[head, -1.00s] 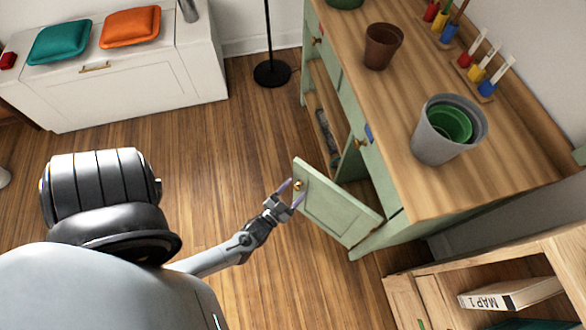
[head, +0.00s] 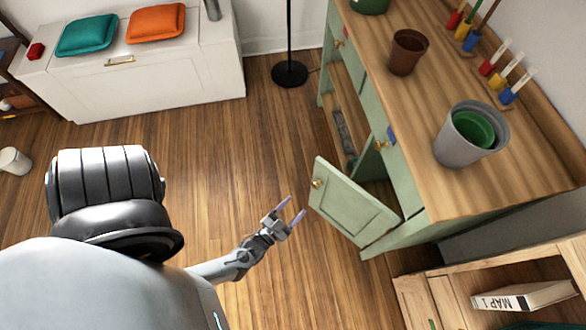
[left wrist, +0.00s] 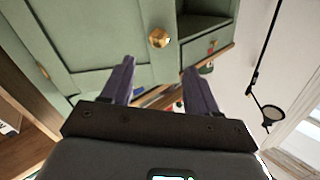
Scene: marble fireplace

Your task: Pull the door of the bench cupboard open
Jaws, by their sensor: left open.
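The green bench cupboard door (head: 350,205) stands ajar, swung out from the green bench (head: 377,122) with a dark gap behind it. Its round brass knob (head: 317,183) is near the door's free edge. My left gripper (head: 292,213) is open and empty, a little to the left of and below the knob in the head view, apart from the door. In the left wrist view a brass knob (left wrist: 159,37) shows on a green panel beyond the open purple fingers (left wrist: 158,85). My right gripper is not in view.
Pots, including a grey one (head: 462,140) and a brown one (head: 406,52), stand on the wooden bench top (head: 425,110). A wooden shelf (head: 415,300) holds a map box at lower right. A black lamp base (head: 289,74) stands beyond. Wooden floor left of the door is clear.

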